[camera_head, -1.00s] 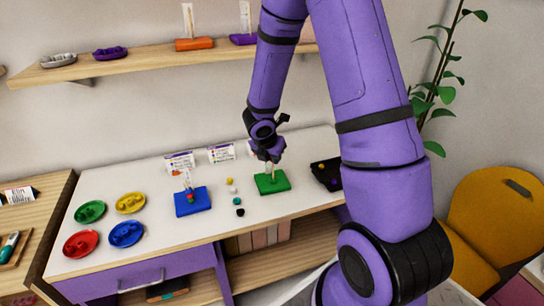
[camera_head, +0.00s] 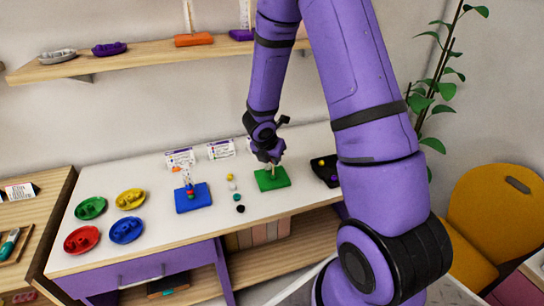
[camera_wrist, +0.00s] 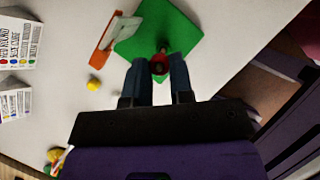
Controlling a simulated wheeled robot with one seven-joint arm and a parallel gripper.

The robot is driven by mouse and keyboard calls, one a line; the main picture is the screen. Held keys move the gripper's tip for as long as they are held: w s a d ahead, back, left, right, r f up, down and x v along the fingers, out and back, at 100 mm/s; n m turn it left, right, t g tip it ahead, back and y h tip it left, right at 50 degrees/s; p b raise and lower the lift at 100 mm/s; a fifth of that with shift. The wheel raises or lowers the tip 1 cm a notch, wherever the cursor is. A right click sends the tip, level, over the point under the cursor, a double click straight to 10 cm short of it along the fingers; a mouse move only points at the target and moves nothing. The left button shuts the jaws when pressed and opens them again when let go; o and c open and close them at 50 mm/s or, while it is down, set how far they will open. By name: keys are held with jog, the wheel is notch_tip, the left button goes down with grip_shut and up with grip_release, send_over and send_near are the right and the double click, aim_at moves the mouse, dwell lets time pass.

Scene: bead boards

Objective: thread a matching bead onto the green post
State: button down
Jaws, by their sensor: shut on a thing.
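The green board (camera_head: 273,180) lies on the white table, and its post is mostly hidden by my gripper. My gripper (camera_head: 268,163) is over this board, pointing down. Loose yellow (camera_head: 229,177), white (camera_head: 232,188), teal (camera_head: 236,198) and black (camera_head: 240,209) beads lie in a row left of the green board.
A blue board (camera_head: 182,205) with beads on its post stands left of the loose beads. Several coloured dishes (camera_head: 127,230) sit at the table's left. A black tray (camera_head: 322,168) is right of the green board. Cards (camera_head: 221,149) stand along the back.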

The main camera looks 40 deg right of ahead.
jog(key=c, duration=0.9)
grip_release()
jog(key=v, duration=1)
jog(key=shift+a+r, duration=0.15)
jog(key=shift+r, duration=0.2)
